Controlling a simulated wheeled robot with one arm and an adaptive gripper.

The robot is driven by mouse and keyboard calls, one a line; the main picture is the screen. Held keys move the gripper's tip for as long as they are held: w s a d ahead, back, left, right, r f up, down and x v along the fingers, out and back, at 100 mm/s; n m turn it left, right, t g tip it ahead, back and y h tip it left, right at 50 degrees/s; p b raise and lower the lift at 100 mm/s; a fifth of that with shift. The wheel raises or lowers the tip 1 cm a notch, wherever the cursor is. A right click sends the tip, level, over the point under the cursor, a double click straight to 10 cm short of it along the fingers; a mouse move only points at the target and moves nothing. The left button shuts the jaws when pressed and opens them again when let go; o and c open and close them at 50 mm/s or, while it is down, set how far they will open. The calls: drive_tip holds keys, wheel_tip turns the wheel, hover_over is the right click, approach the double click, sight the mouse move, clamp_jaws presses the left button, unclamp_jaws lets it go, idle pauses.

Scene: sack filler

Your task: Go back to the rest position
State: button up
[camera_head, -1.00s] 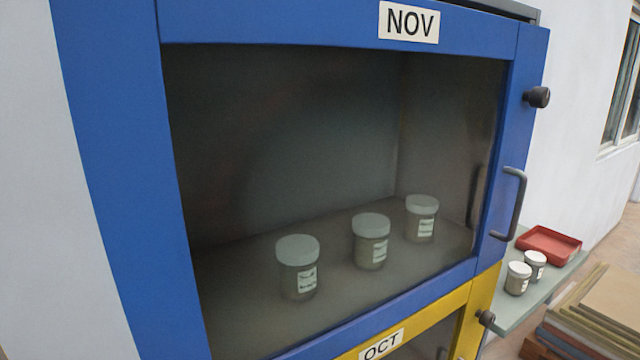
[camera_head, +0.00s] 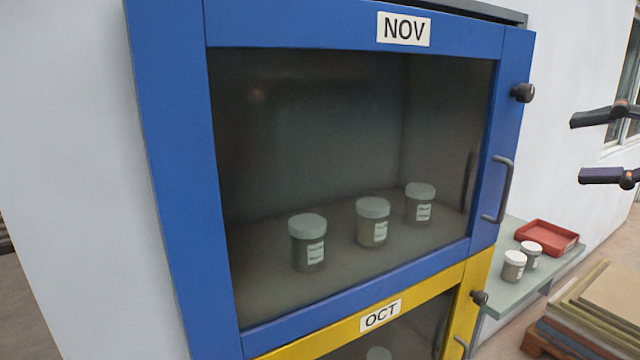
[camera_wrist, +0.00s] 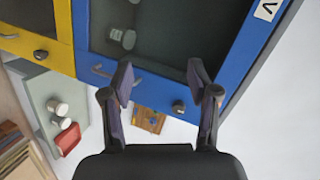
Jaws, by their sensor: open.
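My gripper (camera_head: 594,147) shows at the right edge of the head view, its two dark fingers apart with nothing between them. In the wrist view my gripper (camera_wrist: 160,82) is open and empty, in front of the blue cabinet. The blue cabinet door (camera_head: 175,200), labelled NOV (camera_head: 404,29), is closed, with a dark knob (camera_head: 522,92) and a bar handle (camera_head: 503,188) on its right side. Three lidded jars stand behind its glass, one of them at the left (camera_head: 308,243). My fingers are apart from the door in the head view.
A yellow door labelled OCT (camera_head: 380,314) is below. To the right, a grey-green shelf (camera_head: 505,295) holds a red tray (camera_head: 547,237) and two lidded jars (camera_head: 514,265). Stacked boards (camera_head: 590,310) stand at lower right.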

drive_tip(key=a+f+n+g+h, duration=0.35)
drive_tip(key=a+f+g, duration=0.35)
drive_tip(key=a+f, duration=1.05)
drive_tip(key=s+d+f+n+g+h, duration=0.2)
drive_tip(key=s+f, duration=0.6)
drive_tip(key=f, duration=0.4)
drive_tip(key=s+d+f+n+g+h, duration=0.2)
drive_tip(key=s+f+g+h, duration=0.2)
drive_tip(key=s+f, duration=0.5)
wheel_tip(320, 180, down, 4)
drive_tip(key=shift+r, duration=0.2)
